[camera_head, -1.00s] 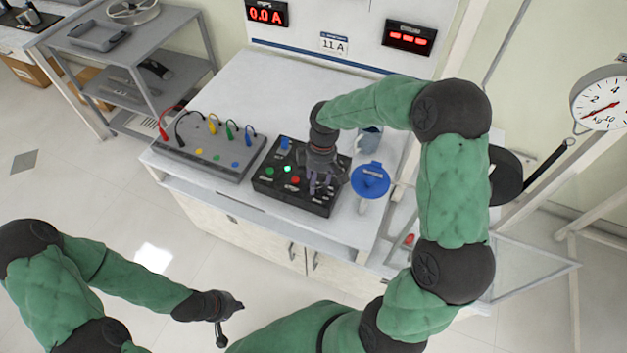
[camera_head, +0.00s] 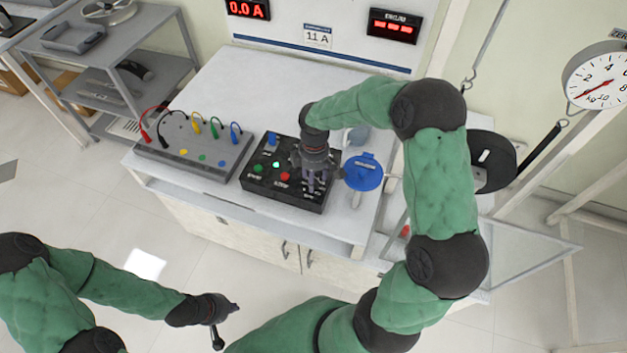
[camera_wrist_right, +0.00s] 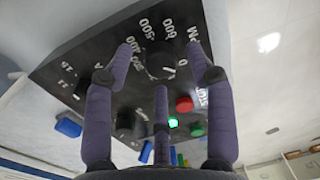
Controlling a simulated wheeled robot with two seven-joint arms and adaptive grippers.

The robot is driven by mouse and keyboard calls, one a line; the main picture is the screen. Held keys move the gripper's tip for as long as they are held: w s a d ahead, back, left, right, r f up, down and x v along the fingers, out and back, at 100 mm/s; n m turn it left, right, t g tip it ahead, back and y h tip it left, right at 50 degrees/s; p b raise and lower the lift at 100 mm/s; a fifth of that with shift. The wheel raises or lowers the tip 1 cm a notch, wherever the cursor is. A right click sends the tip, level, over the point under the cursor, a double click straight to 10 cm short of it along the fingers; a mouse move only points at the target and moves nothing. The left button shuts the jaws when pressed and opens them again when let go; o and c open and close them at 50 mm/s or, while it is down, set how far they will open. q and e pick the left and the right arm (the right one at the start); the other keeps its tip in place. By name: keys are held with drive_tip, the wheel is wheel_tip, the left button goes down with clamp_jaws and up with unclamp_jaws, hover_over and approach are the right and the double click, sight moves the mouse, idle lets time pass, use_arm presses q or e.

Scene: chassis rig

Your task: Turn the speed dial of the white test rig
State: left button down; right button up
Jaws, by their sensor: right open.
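The speed dial (camera_wrist_right: 161,64) is a dark round knob on the black control panel (camera_head: 262,180), ringed by white numbers and RPM lettering in the right wrist view. My right gripper (camera_wrist_right: 165,75) points down at the panel. Its three purple fingers are open, spread around the dial's area; I cannot tell whether they touch it. In the head view, my right gripper (camera_head: 315,187) covers the panel's right part and hides the dial. My left gripper (camera_head: 218,332) hangs away from the bench at lower left; its finger state is unclear.
The panel also has a red button (camera_wrist_right: 184,104), a lit green lamp (camera_wrist_right: 173,123) and a black knob (camera_wrist_right: 130,122). A grey box (camera_head: 170,160) with coloured cables stands left of it. A blue-topped object (camera_head: 363,172) stands close on the right.

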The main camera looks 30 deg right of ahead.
drive_tip(key=shift+f, duration=0.55)
clamp_jaws()
